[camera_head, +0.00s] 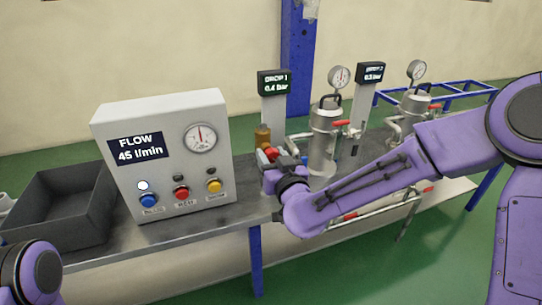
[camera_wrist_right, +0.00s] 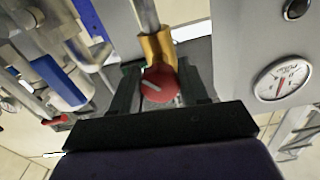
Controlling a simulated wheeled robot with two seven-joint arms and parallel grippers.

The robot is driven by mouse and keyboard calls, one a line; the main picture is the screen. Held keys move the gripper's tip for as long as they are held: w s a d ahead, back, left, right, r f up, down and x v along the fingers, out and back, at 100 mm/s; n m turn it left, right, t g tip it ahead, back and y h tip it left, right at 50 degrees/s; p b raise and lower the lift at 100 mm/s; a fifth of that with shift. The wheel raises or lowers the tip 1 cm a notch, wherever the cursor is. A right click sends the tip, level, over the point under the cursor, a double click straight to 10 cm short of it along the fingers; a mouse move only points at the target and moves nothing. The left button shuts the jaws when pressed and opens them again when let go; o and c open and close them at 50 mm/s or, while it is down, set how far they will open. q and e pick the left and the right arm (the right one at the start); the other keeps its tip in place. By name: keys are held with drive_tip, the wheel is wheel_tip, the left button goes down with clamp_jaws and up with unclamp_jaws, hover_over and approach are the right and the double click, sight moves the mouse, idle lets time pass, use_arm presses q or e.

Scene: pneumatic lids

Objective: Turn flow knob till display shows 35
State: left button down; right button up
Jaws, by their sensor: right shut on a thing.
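The flow display (camera_head: 139,148) on the grey control box (camera_head: 160,104) reads "FLOW 45 l/min". The red flow knob (camera_wrist_right: 160,84) has a pale line across its face and sits on a brass fitting (camera_wrist_right: 158,47) on a pipe. In the head view the red knob (camera_head: 270,153) shows just beside the right side of the box. My right gripper (camera_wrist_right: 162,86) is shut on the red knob, with one dark finger on each side of it. My left arm shows at the lower left of the head view, but its gripper is out of frame.
The box carries a round gauge (camera_head: 200,137) and blue, red and yellow buttons. A dark open bin (camera_head: 62,205) stands left of it. Steel canisters with gauges, red-handled valves and the displays DROP 1 (camera_head: 272,83) and DROP 2 (camera_head: 370,72) stand to the right on the bench.

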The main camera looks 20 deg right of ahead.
drive_tip(key=m+p, duration=0.1)
drive_tip(key=m, duration=0.3)
drive_tip(key=shift+a+m+p, duration=0.1)
drive_tip(key=shift+m+p, duration=0.4)
drive_tip(key=shift+m, duration=1.8)
drive_tip(key=o, duration=1)
drive_tip(key=s+p, duration=1)
drive_tip(key=shift+s+d+p, duration=0.2)
drive_tip(key=shift+s+p, duration=0.05)
drive_tip(key=shift+p, duration=0.05)
